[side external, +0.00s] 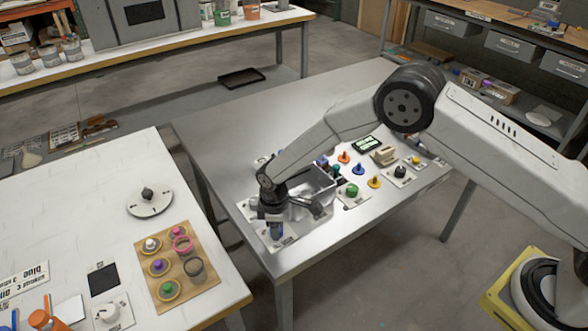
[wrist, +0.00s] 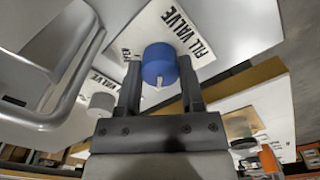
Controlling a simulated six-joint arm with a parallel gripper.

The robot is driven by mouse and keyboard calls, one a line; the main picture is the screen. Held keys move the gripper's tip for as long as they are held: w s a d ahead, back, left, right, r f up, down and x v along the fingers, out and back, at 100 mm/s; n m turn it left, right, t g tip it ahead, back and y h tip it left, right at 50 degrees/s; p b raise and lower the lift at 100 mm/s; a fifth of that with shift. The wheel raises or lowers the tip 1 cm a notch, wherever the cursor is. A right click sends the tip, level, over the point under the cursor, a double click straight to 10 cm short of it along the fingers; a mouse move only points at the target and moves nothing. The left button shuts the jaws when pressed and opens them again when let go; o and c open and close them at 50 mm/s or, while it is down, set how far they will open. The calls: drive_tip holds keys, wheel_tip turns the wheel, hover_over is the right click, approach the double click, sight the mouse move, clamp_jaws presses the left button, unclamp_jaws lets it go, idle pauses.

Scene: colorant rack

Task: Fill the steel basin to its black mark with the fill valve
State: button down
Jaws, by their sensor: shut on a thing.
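The steel basin (side external: 322,186) sits on the metal table, partly behind my wrist. In the wrist view the basin (wrist: 62,75) fills the left side, with a short dark mark on it near the left edge. I cannot tell the water level. The fill valve is a round blue knob (wrist: 160,64) with a white pointer line, on a white plate lettered FILL VALVE (wrist: 182,25). My gripper (wrist: 160,82) is shut on this knob, one finger on each side. In the side view my gripper (side external: 276,222) points down at the blue knob (side external: 276,232) in front of the basin.
A second valve with a grey knob (wrist: 102,103) is close to my gripper's left. Beyond the basin are a green knob (side external: 352,190), several coloured pegs and a small display (side external: 366,144). A white table (side external: 70,220) with a pot rack stands left, across a gap.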

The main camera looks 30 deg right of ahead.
drive_tip(key=shift+m, duration=1.9)
drive_tip(key=shift+c, duration=1.1)
unclamp_jaws()
drive_tip(key=shift+r, duration=0.1)
drive_tip(key=shift+r, duration=3.8)
